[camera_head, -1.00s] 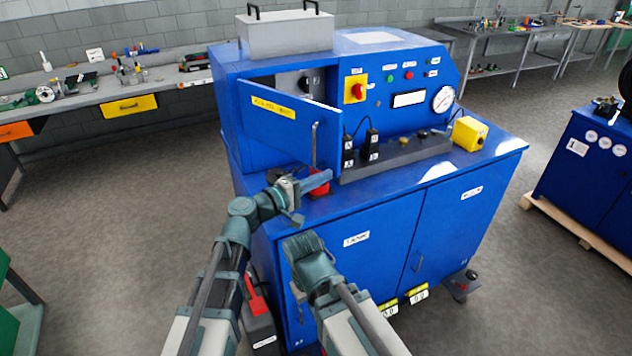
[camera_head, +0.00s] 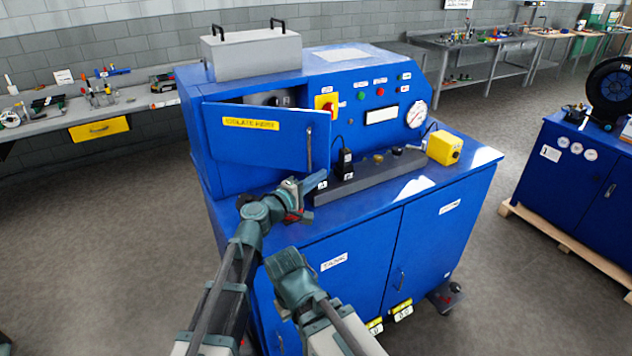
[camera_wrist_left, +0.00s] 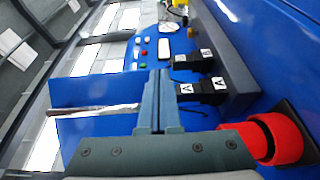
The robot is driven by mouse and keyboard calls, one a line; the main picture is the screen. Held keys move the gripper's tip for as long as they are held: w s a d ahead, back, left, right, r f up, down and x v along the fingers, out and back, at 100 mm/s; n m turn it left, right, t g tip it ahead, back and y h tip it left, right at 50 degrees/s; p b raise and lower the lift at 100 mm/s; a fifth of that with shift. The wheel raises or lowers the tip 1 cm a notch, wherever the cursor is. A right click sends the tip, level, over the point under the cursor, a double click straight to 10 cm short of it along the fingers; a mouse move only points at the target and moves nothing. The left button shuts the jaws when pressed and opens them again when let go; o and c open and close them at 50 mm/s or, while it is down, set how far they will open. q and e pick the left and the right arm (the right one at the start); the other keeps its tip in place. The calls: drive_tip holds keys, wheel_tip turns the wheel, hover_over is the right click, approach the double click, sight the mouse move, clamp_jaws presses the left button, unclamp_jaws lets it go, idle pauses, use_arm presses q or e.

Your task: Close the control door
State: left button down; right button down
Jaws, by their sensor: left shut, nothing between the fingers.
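The control door (camera_head: 225,150) is a blue panel with a yellow label, standing partly open on the left of the blue machine's upper box. A grey bar handle (camera_head: 309,150) runs upright near its free right edge. The dark inside shows only as a narrow strip above the door. My left gripper (camera_head: 316,183) is shut and empty, low by the door's free edge. In the left wrist view, its closed fingers (camera_wrist_left: 160,100) lie across the blue door (camera_wrist_left: 75,95), beside the silver handle (camera_wrist_left: 95,110); contact is unclear. My right gripper is out of view.
A red round part (camera_wrist_left: 285,138) stands close to the left gripper. Black labelled plugs (camera_head: 345,165) sit on a grey strip (camera_head: 375,175) to the right. A red-yellow switch (camera_head: 326,106) lies behind the door edge. A yellow box (camera_head: 444,147) stands farther right.

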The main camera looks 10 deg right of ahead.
use_arm(q)
drive_tip(key=w+d+n+t+y, duration=0.1)
drive_tip(key=w+d, duration=0.2)
drive_tip(key=w, duration=2.2)
drive_tip(key=shift+n+t+y, duration=0.3)
drive_tip(key=shift+t+y, duration=0.1)
